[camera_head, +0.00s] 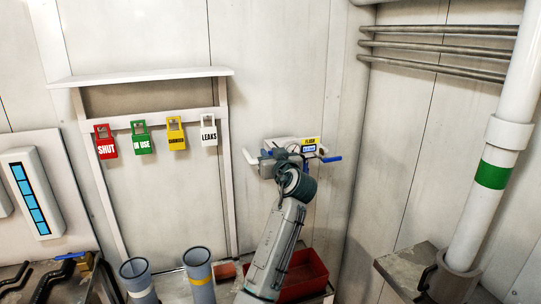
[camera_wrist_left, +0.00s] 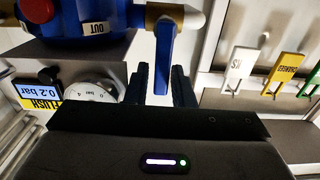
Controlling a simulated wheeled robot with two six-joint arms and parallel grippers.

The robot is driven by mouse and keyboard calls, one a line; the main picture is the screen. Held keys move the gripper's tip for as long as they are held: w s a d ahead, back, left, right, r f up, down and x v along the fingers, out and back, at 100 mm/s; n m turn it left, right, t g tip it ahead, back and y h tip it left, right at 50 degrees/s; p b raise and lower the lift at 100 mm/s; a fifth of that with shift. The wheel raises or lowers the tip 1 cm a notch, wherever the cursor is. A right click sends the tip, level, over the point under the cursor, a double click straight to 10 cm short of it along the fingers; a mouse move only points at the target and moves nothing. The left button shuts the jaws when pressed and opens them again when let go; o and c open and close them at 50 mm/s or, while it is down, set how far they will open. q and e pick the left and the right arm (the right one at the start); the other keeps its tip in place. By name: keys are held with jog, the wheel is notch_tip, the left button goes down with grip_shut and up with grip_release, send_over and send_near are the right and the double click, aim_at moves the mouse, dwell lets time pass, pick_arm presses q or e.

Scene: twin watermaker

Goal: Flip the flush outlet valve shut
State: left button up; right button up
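The flush unit (camera_head: 292,146) is on the back wall in the head view. In the wrist view its blue body (camera_wrist_left: 75,20) bears an OUT label (camera_wrist_left: 93,28). The brass outlet valve (camera_wrist_left: 165,14) beside it has a blue lever (camera_wrist_left: 164,50), which points down the picture, across the sideways-running pipe. My left gripper (camera_wrist_left: 162,88) is open, with the lever's end in line with the gap between its dark fingers. I cannot tell whether they touch it. In the head view my left wrist covers part of the unit, and the fingertips are hard to make out. My right gripper is out of view.
Another blue lever (camera_head: 331,159) sticks out on the unit's right. A FLUSH display (camera_wrist_left: 38,95) reads 0.2 bar, next to a round gauge (camera_wrist_left: 92,92). Tags hang on a rack (camera_head: 155,119) to the left. A red bin (camera_head: 305,272) stands below.

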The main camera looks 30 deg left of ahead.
pick_arm(q)
jog(key=shift+s+d+f, duration=0.1)
jog(key=shift+s+d, duration=0.1)
jog(key=b+v, duration=0.3)
jog(key=v, duration=0.7)
